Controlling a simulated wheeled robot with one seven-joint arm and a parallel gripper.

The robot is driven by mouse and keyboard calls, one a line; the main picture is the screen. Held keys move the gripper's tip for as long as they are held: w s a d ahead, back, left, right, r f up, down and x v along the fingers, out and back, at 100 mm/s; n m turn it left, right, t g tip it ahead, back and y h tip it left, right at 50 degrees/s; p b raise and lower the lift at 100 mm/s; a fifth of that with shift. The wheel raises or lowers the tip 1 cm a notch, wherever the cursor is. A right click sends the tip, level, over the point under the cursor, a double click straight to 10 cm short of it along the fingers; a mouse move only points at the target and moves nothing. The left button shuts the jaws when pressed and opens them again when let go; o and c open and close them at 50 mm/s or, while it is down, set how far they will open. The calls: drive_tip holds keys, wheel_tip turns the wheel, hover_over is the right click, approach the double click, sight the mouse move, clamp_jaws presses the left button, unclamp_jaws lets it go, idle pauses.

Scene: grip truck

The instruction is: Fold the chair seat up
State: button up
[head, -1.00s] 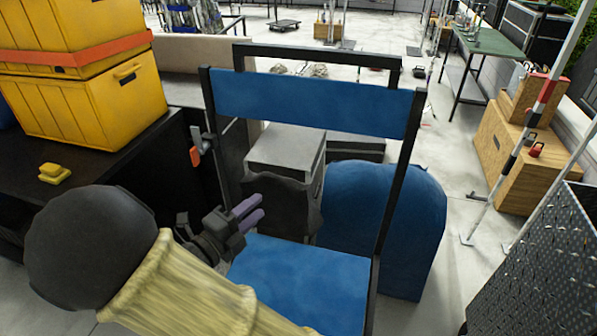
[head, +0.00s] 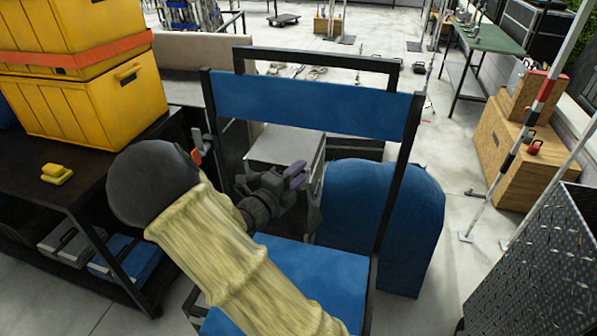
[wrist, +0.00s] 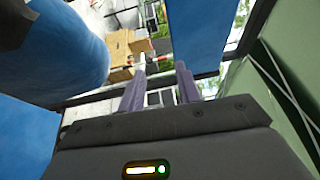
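The chair has a dark frame, a blue backrest panel (head: 310,103) and a blue seat (head: 325,270). The seat lies folded down, low in the head view, and my arm hides its left and near parts. My gripper (head: 297,176) is above the seat's far edge and below the backrest, pointing right. It looks empty. In the wrist view its two purple fingers (wrist: 160,70) stand apart with a gap between them. The backrest also shows there (wrist: 197,40), past the fingers, and the seat appears to be the blue surface at lower left (wrist: 25,140).
A rounded blue object (head: 385,225) stands behind the chair, beside a grey box (head: 285,145). A dark table (head: 100,170) with yellow crates (head: 85,105) is at left. A dark textured case (head: 540,265) is at right. Open floor lies between chair and case.

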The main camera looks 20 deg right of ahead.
drive_tip(key=shift+s+r, duration=0.1)
drive_tip(key=shift+d, duration=0.1)
clamp_jaws()
drive_tip(key=c, duration=0.7)
unclamp_jaws()
drive_tip(key=o, duration=0.7)
drive_tip(key=b+v, duration=0.2)
drive_tip(key=v, duration=1.5)
drive_tip(key=shift+a+b, duration=0.25)
drive_tip(key=shift+b, duration=0.1)
